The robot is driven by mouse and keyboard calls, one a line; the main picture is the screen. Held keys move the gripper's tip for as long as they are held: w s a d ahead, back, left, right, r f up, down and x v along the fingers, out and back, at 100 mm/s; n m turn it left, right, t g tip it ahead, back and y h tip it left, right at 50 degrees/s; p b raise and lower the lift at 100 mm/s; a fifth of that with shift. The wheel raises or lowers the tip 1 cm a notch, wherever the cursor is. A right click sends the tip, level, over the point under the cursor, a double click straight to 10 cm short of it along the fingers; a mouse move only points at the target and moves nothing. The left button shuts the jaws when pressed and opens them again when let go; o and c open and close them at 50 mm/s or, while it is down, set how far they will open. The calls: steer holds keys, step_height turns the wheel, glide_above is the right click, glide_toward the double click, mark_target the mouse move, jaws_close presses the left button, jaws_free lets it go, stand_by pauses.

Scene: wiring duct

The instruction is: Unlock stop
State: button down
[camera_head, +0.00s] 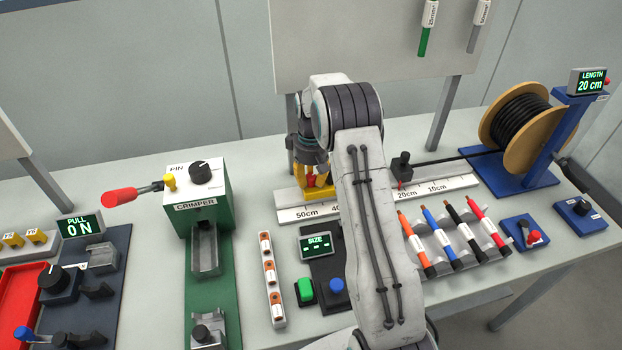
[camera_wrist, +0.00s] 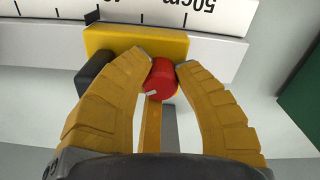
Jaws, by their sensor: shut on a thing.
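The stop is a yellow block (camera_wrist: 205,48) on the white ruler rail, close to the 50 cm mark. A red knob (camera_wrist: 161,78) sits at the block's near side in the wrist view. My gripper (camera_wrist: 162,72) has its yellow fingers closed around the red knob, one on each side. In the head view the yellow stop (camera_head: 290,193) is partly hidden behind my arm, and my gripper (camera_head: 318,180) is over it. A dark part (camera_wrist: 95,72) lies left of the knob. Whether the stop is locked cannot be told.
The ruler rail (camera_head: 456,183) runs right towards a cable spool (camera_head: 520,112) whose display reads 20 cm. A green crimper (camera_head: 203,195) stands left of the stop.

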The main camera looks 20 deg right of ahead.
mark_target(311, 176)
steer(key=shift+s+f, duration=0.15)
steer(key=c, duration=0.9)
jaws_free()
step_height(311, 176, up, 12)
